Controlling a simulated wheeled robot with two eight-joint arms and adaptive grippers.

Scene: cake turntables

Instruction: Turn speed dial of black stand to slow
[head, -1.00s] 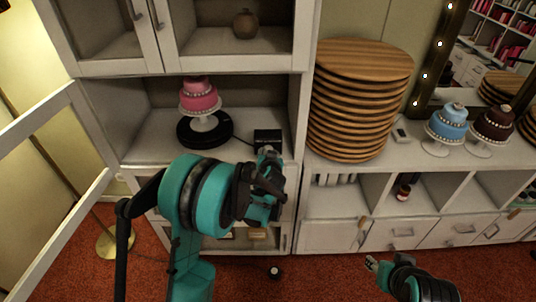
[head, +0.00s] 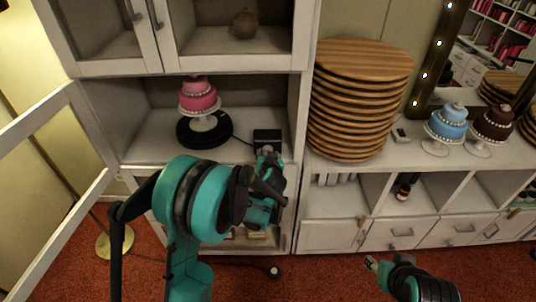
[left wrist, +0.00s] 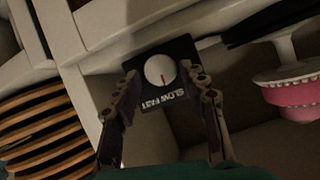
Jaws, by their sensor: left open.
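The black stand (head: 192,138) sits on the cabinet shelf with a pink cake on a white pedestal on it. Its black control box (head: 267,136) is at the right of the shelf, joined by a cable. In the left wrist view the box (left wrist: 184,52) carries a white round dial (left wrist: 160,71) with a red mark pointing down in the picture, towards the SLOW and FAST lettering. My left gripper (head: 268,154) is at the front of the box. Its open fingers stand on either side of the dial; contact is unclear. My right gripper (head: 372,263) is low at the right, its jaws too small to judge.
A tall pile of round wooden boards (head: 362,62) stands right of the cabinet wall. Blue (head: 449,124) and brown (head: 493,124) cakes are farther right. The open cabinet door (head: 40,128) is at the left. Floor shows in front of the low cabinets.

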